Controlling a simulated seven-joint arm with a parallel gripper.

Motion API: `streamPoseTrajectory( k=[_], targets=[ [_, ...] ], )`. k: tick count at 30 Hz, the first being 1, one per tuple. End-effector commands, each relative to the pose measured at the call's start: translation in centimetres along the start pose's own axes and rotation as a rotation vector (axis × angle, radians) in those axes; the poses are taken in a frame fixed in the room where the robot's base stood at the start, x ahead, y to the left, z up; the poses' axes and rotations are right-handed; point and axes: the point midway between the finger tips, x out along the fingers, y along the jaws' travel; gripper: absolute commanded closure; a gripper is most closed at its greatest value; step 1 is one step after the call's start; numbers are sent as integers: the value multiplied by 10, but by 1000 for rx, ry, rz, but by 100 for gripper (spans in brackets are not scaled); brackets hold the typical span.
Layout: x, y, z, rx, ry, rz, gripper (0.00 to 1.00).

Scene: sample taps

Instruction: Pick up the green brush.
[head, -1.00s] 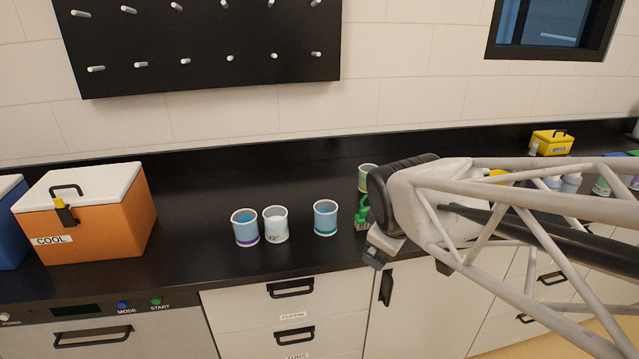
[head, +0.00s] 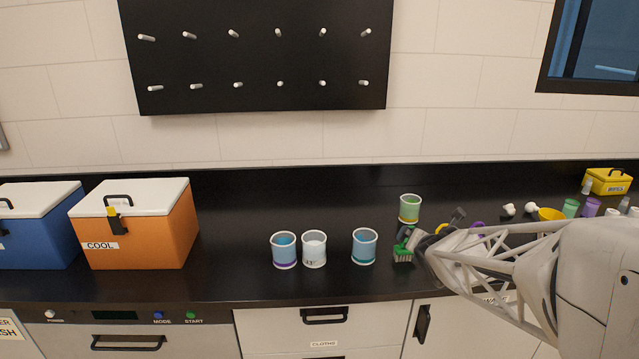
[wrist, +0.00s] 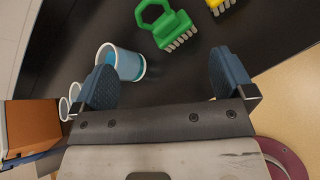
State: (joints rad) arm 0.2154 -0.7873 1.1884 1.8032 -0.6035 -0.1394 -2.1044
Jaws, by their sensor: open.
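The green brush (head: 403,254) lies on the black counter, right of the blue-filled cups, partly hidden by my arm in the head view. In the wrist view the green brush (wrist: 172,27) shows its ring handle and pale bristles, beyond and between my fingertips. My gripper (wrist: 165,80) is open with nothing between its two blue-grey fingers. It is apart from the brush in the wrist view. In the head view my gripper (head: 430,230) is just right of the brush.
A teal-banded cup (head: 364,247) stands close left of the brush, near one finger in the wrist view (wrist: 128,64). A yellow brush (wrist: 219,4) lies right of the green one. An orange cooler (head: 150,225) stands left.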

Motion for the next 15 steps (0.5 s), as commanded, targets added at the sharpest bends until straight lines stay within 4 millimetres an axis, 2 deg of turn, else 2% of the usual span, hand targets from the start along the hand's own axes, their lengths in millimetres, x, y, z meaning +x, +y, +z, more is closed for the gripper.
streamPoseTrajectory(
  k=[1,6,10,15],
  targets=[
    [11,-4,-4,-79,-11,21,0],
    [39,-12,-14,-335,-54,89,0],
    [52,-16,-20,-462,-79,121,0],
    [58,-18,-24,-534,-94,139,0]
  ],
)
